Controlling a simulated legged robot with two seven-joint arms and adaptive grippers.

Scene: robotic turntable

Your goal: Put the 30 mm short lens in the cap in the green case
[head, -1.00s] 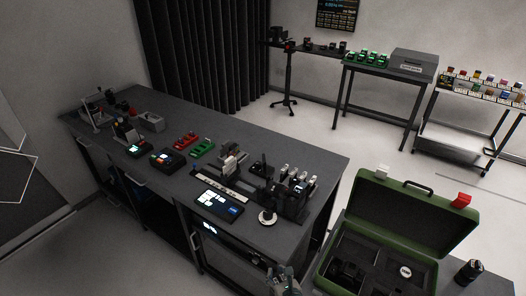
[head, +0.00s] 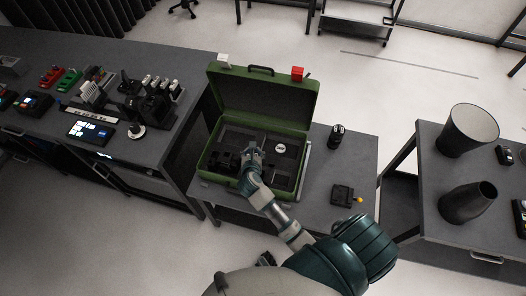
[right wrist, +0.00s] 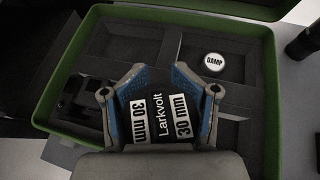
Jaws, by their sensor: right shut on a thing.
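The green case (head: 262,100) stands open on a grey table, its lid tilted back; its near rim and dark foam compartments also show in the right wrist view (right wrist: 62,62). My right gripper (head: 252,155) reaches in over the middle of the foam. In the right wrist view its two blue-padded fingers (right wrist: 160,92) are shut on a dark lens with labels reading "Larkvolt" and "30 mm" (right wrist: 160,118). The lens's lower part is hidden, so I cannot tell whether it touches the foam.
A white round disc marked "DAMP" (right wrist: 215,62) lies in a right-hand compartment. A dark device (right wrist: 84,98) fills the left one. A black cylinder (head: 337,135) and a small device with a yellow knob (head: 343,195) stand right of the case. A cluttered bench (head: 50,135) is at left.

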